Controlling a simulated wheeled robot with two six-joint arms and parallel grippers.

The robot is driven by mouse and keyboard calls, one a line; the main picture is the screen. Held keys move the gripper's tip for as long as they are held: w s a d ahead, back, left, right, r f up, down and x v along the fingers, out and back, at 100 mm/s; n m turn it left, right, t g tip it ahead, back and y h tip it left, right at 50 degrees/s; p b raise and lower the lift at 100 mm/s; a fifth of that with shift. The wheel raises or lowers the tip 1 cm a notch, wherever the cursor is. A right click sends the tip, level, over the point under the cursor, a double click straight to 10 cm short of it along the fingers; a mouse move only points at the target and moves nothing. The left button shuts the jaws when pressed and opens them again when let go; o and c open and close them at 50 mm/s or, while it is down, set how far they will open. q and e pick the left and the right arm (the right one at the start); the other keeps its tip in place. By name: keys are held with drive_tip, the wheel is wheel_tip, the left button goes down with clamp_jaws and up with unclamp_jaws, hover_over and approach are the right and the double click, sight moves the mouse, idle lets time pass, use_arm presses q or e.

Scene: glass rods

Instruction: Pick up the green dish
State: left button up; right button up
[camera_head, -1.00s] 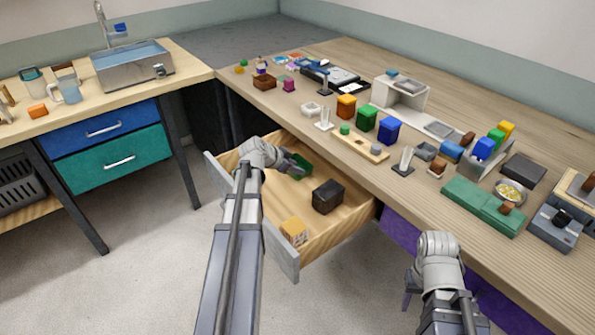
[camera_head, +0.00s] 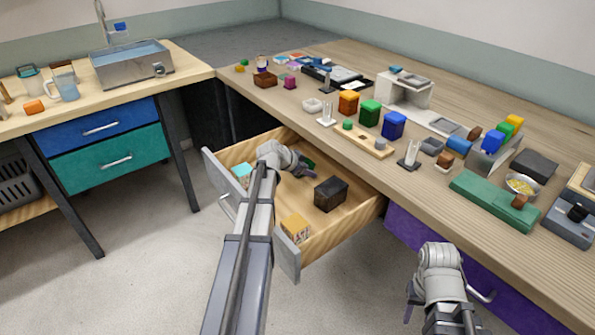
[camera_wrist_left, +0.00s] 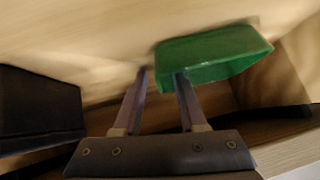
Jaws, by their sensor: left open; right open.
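The green dish (camera_head: 308,163) lies in the open wooden drawer (camera_head: 330,228), mostly hidden behind my left gripper (camera_head: 303,173) in the head view. In the left wrist view the dish (camera_wrist_left: 215,50) is a green, straight-walled block shape just beyond the fingertips. My left gripper (camera_wrist_left: 161,75) is open and empty there. Its right fingertip overlaps the dish's near wall in the picture, and its left fingertip is left of the dish. I cannot tell whether they touch. My right gripper (camera_head: 410,297) is open in front of the purple drawer, partly hidden by its wrist.
A black box (camera_head: 329,194) stands close right of the dish in the drawer, also seen in the left wrist view (camera_wrist_left: 38,110). A yellow patterned box (camera_head: 295,228) and a teal block (camera_head: 242,172) are in the drawer too. The worktop (camera_head: 300,110) above is crowded.

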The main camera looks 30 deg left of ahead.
use_arm(q)
clamp_jaws()
idle(1.4)
